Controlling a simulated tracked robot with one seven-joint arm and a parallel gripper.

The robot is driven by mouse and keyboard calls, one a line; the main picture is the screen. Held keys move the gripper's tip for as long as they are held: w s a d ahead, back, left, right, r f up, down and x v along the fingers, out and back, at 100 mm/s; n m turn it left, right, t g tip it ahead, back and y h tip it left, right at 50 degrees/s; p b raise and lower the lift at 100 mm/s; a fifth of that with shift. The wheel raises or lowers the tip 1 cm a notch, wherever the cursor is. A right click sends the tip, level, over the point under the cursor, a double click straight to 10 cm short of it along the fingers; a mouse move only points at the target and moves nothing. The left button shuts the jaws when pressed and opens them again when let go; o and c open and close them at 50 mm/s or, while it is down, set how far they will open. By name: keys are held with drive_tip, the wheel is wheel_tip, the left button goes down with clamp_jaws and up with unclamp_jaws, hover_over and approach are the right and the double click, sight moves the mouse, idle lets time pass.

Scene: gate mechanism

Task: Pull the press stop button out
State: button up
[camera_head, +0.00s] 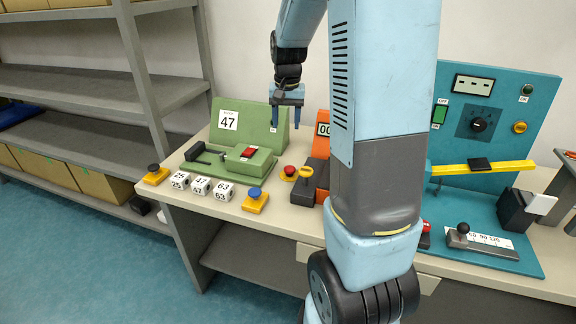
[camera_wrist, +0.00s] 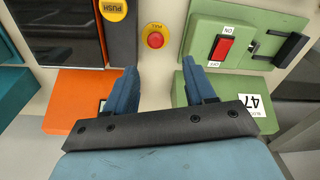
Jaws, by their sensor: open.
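The stop button is a red mushroom head on a round yellow base. It stands on the bench between the green and orange machines in the head view (camera_head: 289,170), and shows in the wrist view (camera_wrist: 156,40) near the top centre. My gripper (camera_head: 285,118) is open and empty, pointing down above the bench, behind and higher than the button in the head view. In the wrist view my gripper's blue fingers (camera_wrist: 159,75) are spread, with the button beyond their tips, roughly centred between them. Nothing touches the button.
The green machine (camera_head: 250,160) with a red switch stands left of the button. The orange machine (camera_head: 317,172) with a yellow PUSH knob (camera_wrist: 114,9) is close on its right, partly hidden by my arm. Numbered blocks (camera_head: 200,187) and a blue button (camera_head: 255,198) sit near the front edge.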

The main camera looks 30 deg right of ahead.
drive_tip(key=m, duration=0.1)
hover_over(290, 168)
wheel_tip(290, 168, down, 5)
drive_tip(key=shift+g, duration=0.4)
wheel_tip(290, 168, down, 14)
drive_tip(key=shift+a+f, duration=0.1)
drive_tip(key=shift+c, duration=0.2)
clamp_jaws()
